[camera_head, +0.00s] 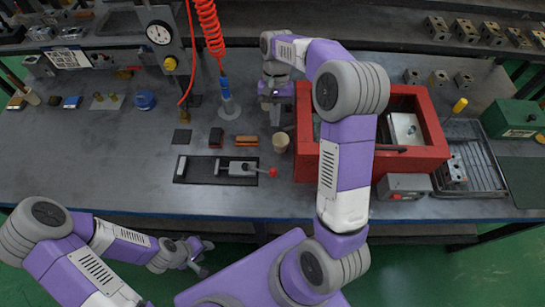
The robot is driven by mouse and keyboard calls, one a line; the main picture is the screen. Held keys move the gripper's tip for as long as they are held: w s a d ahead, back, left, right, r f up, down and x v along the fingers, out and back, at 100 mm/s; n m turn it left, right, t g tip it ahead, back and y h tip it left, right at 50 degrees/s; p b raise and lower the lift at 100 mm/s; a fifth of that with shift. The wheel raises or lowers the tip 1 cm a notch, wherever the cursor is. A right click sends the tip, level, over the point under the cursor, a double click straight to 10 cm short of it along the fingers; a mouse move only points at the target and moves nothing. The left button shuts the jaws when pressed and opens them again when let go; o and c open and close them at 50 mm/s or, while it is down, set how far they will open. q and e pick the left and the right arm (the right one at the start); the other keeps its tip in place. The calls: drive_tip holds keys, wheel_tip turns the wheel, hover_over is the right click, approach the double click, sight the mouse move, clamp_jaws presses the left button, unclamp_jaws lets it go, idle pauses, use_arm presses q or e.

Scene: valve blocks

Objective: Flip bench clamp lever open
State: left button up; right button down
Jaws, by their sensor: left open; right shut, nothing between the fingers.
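The bench clamp (205,169) sits on a dark base plate on the bench, left of the red crate. Its lever (255,170) points right and ends in a red ball knob (272,172); it looks to lie about flat. My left gripper (204,258) is open and empty, in front of the bench's front edge and apart from the clamp. My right gripper (276,118) is shut and empty, behind the clamp and beyond the lever knob. Its fingertips are small and hard to make out.
A red crate (438,150) stands right of the clamp, partly hidden by my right arm. A small beige cup (281,142) stands near the knob. An orange-brown block (246,141) and a dark block (216,137) lie behind the clamp. The bench left of the clamp is clear.

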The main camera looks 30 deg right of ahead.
drive_tip(key=shift+w, duration=0.1)
drive_tip(key=s+a+f+b, duration=0.3)
drive_tip(key=s+f, duration=0.3)
drive_tip(key=f, duration=0.3)
drive_tip(key=shift+s+a, duration=0.25)
drive_tip(key=shift+a, duration=0.4)
drive_tip(key=shift+f, duration=0.1)
